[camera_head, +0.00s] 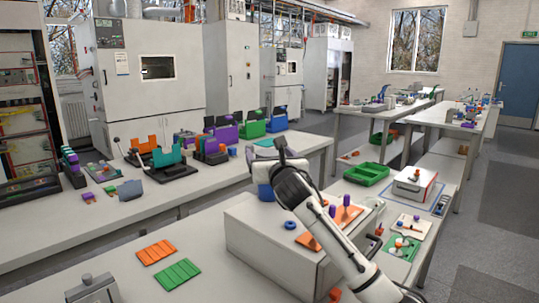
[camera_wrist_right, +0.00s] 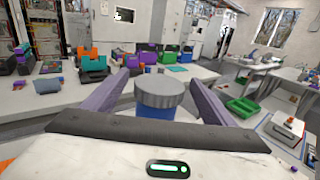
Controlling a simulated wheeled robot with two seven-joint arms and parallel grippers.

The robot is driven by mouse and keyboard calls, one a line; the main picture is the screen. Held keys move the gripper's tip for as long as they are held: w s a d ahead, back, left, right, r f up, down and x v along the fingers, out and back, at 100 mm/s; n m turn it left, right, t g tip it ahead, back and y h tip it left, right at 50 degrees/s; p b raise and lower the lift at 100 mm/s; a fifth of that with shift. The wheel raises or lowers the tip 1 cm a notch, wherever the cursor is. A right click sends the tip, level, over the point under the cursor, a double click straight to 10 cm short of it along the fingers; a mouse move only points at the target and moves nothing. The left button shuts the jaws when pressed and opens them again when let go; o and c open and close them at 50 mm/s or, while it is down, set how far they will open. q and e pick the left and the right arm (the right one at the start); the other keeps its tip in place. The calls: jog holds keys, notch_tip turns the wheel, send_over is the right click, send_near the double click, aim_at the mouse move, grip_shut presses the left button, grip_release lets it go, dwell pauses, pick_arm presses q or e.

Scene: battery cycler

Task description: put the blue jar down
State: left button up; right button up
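The blue jar (camera_wrist_right: 157,112) has a ribbed grey lid (camera_wrist_right: 160,88) and shows upright between the fingers of my right gripper (camera_wrist_right: 160,80) in the right wrist view. The two purple-grey fingers are spread, with a visible gap on each side of the lid. In the head view, the jar's blue body (camera_head: 266,192) shows at the back left edge of the white box (camera_head: 262,245), partly hidden by my right gripper (camera_head: 264,165) and arm. Its base is hidden, so I cannot tell whether it rests on the box. My left gripper is not in view.
An orange mat (camera_head: 156,252) and a green mat (camera_head: 173,275) lie to the left. A green bin (camera_head: 366,173) stands behind. The front bench is bare between mats and box.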

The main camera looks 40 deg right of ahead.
jog(key=shift+r, duration=0.1)
jog(key=v, duration=1.2)
jog(key=shift+b, duration=0.45)
